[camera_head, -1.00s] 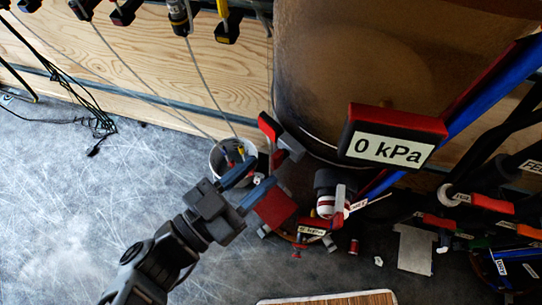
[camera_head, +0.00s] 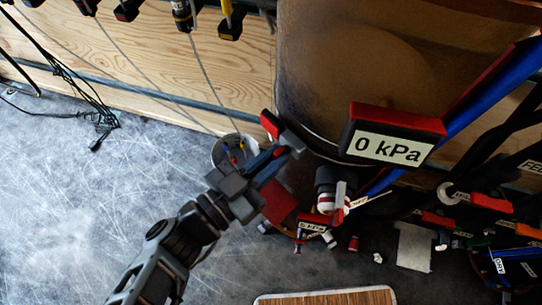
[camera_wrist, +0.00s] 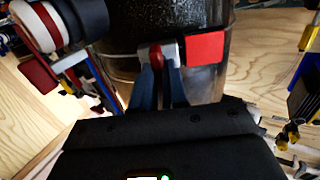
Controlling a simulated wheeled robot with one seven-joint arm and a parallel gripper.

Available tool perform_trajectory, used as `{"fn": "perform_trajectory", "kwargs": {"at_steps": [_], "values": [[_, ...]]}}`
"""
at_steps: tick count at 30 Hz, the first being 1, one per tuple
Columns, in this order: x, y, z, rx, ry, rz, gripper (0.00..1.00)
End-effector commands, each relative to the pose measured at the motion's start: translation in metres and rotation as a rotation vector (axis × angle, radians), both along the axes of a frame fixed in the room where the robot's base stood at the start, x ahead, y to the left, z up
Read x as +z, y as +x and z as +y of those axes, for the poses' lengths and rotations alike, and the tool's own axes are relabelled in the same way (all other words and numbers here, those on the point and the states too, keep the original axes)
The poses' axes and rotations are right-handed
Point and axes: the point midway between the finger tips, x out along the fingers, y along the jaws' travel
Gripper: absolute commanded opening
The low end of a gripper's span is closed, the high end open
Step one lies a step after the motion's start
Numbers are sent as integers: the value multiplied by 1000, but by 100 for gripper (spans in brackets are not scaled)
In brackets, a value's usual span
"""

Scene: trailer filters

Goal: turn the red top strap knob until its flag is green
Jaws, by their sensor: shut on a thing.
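The top strap knob (camera_head: 292,141) is a small grey fitting at the lower left edge of the large drum. Its flag (camera_head: 269,124) is red and sticks up to the left of it. In the wrist view the red flag (camera_wrist: 205,47) is to the right of the grey-and-red knob (camera_wrist: 156,56). My gripper (camera_head: 283,153) has its blue fingers at the knob, one on each side. In the wrist view my gripper (camera_wrist: 159,66) is shut on the knob, and the fingers partly hide it.
The dark drum (camera_head: 370,60) stands behind the knob. A red-framed 0 kPa display (camera_head: 392,140) is to the right. A white bucket (camera_head: 225,150) is beside my fingers. Red-handled valves and pipes crowd the right. The grey floor at left is mostly clear, apart from black cables (camera_head: 98,118).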

Motion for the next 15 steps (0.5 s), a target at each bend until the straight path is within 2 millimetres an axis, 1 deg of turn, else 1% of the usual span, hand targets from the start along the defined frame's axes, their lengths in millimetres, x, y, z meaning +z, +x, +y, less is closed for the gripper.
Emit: {"fn": "perform_trajectory", "kwargs": {"at_steps": [11, 15], "values": [[0, 0, 1, 1, 7, -6, 0], [0, 0, 0, 2, 32, -38, 0]]}}
